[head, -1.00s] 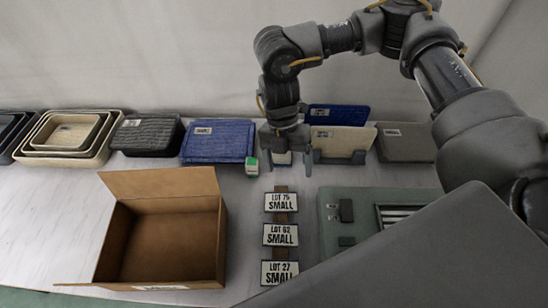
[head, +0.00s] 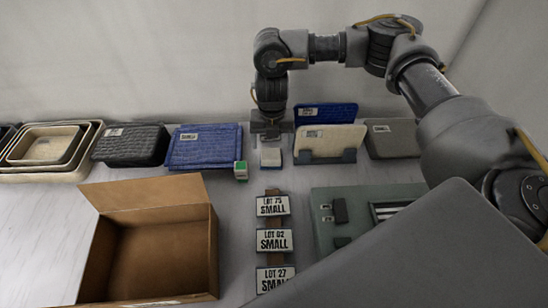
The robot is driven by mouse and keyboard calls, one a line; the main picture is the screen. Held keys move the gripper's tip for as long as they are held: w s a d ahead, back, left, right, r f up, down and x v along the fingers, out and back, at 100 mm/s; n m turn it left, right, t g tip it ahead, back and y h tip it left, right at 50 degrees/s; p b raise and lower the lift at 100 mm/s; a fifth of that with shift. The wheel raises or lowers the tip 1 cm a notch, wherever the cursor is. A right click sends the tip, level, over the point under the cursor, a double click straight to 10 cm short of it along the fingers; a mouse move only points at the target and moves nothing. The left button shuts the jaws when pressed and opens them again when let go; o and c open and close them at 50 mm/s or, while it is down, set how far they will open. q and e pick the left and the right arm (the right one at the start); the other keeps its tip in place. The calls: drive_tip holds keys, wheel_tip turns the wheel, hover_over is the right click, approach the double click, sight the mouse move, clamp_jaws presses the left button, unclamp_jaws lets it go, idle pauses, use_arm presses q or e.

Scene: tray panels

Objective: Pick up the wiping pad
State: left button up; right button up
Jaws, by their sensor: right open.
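A small whitish block (head: 271,157), which looks like the wiping pad, rests on the table behind the row of lot signs. My right gripper (head: 268,138) points down just above and behind it, open, with its fingertips not around the block. Whether the fingertips touch its far edge I cannot tell. My left gripper is not in view.
A small green-and-white block (head: 241,171) stands left of the pad. A blue tray (head: 205,148) lies behind it. A cream panel (head: 330,139) stands in a grey rack at right. An open cardboard box (head: 155,250) and several lot signs (head: 274,240) are in front.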

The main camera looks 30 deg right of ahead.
sight(271, 151)
drive_tip(key=shift+w+a+f, duration=0.1)
drive_tip(key=shift+a+f, duration=0.05)
drive_tip(key=shift+f, duration=2.45)
drive_tip(key=c, duration=1.1)
